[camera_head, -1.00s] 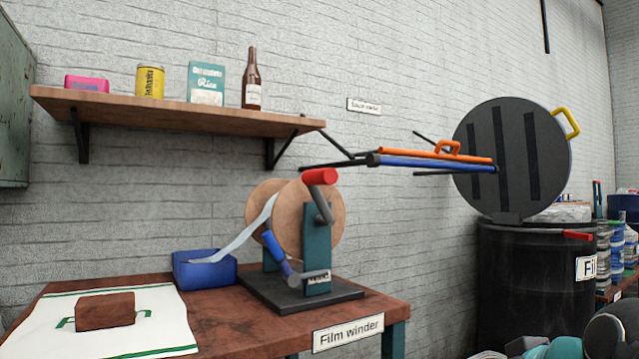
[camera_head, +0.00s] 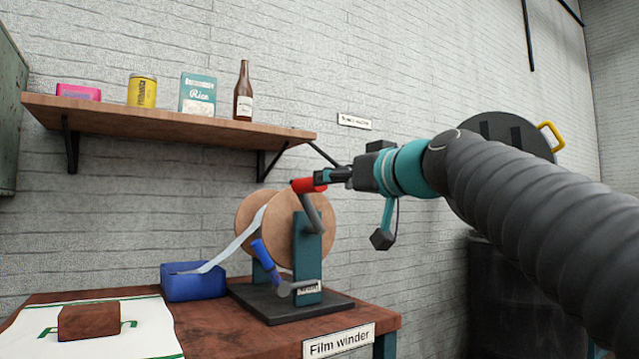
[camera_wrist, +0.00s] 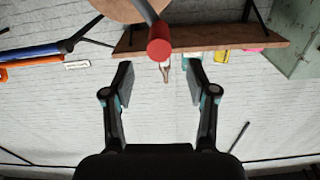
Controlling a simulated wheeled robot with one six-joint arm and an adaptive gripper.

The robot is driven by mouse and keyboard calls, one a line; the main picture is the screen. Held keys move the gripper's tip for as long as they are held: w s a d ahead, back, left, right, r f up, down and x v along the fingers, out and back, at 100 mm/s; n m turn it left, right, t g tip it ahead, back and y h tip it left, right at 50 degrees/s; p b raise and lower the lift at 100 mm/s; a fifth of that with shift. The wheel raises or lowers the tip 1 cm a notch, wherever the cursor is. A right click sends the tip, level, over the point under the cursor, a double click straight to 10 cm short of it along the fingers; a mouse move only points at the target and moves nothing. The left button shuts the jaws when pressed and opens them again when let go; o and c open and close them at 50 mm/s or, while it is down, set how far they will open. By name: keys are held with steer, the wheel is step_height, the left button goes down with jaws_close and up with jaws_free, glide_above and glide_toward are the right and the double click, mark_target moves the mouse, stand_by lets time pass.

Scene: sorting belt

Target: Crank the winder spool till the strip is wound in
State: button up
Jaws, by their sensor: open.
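The film winder stands on the bench, with a tan round spool (camera_head: 297,232) on a teal post (camera_head: 307,255). Its crank arm (camera_head: 314,212) ends in a red handle (camera_head: 302,186) at the upper front of the spool. The handle also shows in the wrist view (camera_wrist: 159,46). A pale strip (camera_head: 235,243) runs from the spool down to a blue bin (camera_head: 193,284). My gripper (camera_head: 322,178) is open at the handle's right end. In the wrist view its fingers (camera_wrist: 160,72) are spread, with the handle just beyond the gap; contact is unclear.
A lever with a blue grip (camera_head: 263,254) sits low on the winder. A brown block (camera_head: 88,321) lies on a white cloth (camera_head: 150,325) at left. A wooden shelf (camera_head: 160,122) with several goods hangs above. A black drum stands behind my arm.

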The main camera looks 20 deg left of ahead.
mark_target(307, 184)
steer(key=p+x, duration=0.2)
steer(key=x, duration=0.8)
steer(key=shift+w+a+p, duration=0.25)
steer(key=shift+w+p, duration=0.05)
steer(key=shift+p, duration=0.05)
jaws_close()
